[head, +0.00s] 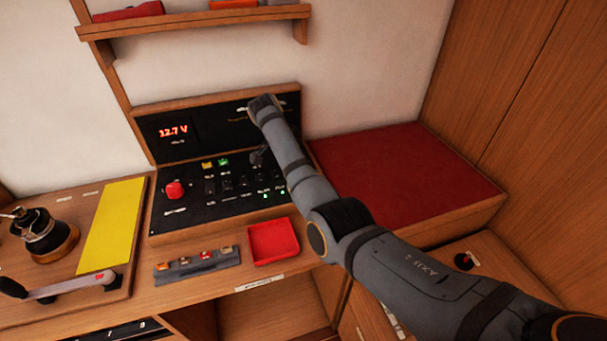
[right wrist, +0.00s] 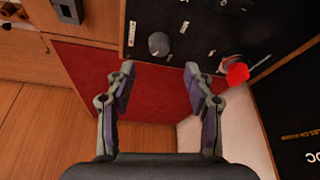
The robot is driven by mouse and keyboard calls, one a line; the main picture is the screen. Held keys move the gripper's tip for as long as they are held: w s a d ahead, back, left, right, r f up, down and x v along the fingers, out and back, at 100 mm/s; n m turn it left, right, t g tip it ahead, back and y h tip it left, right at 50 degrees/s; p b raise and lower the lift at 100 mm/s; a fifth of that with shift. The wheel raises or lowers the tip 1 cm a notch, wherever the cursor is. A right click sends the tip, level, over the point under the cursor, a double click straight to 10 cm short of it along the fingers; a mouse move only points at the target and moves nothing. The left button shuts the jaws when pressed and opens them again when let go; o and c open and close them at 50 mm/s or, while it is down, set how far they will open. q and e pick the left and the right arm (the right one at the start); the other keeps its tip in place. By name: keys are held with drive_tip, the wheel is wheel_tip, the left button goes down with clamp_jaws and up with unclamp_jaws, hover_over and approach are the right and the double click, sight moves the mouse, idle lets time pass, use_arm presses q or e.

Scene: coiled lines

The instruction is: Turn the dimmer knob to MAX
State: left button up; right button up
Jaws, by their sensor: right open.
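A round grey knob (right wrist: 158,44) with small pale marks near it sits on the black panel in the right wrist view. It appears to be the dimmer knob; I cannot read its setting. My right gripper (right wrist: 159,68) is open and empty, its two fingers apart, with the knob beyond the gap between the fingertips. I see no contact. In the head view my right gripper (head: 257,156) is a small dark shape over the right part of the control panel (head: 226,206), mostly behind my arm, and I cannot make out the grey knob there. My left gripper is not in view.
A red knob (head: 174,190) stands out on the panel's left; a red one shows in the right wrist view (right wrist: 236,72). A red tray (head: 274,242) and a grey fuse strip (head: 197,264) lie in front. A red cushion (head: 400,175) is to the right.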

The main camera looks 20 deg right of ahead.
drive_tip(key=v, duration=0.4)
drive_tip(key=shift+a+r, duration=0.15)
drive_tip(key=shift+r, duration=0.2)
drive_tip(key=shift+s+r, duration=0.1)
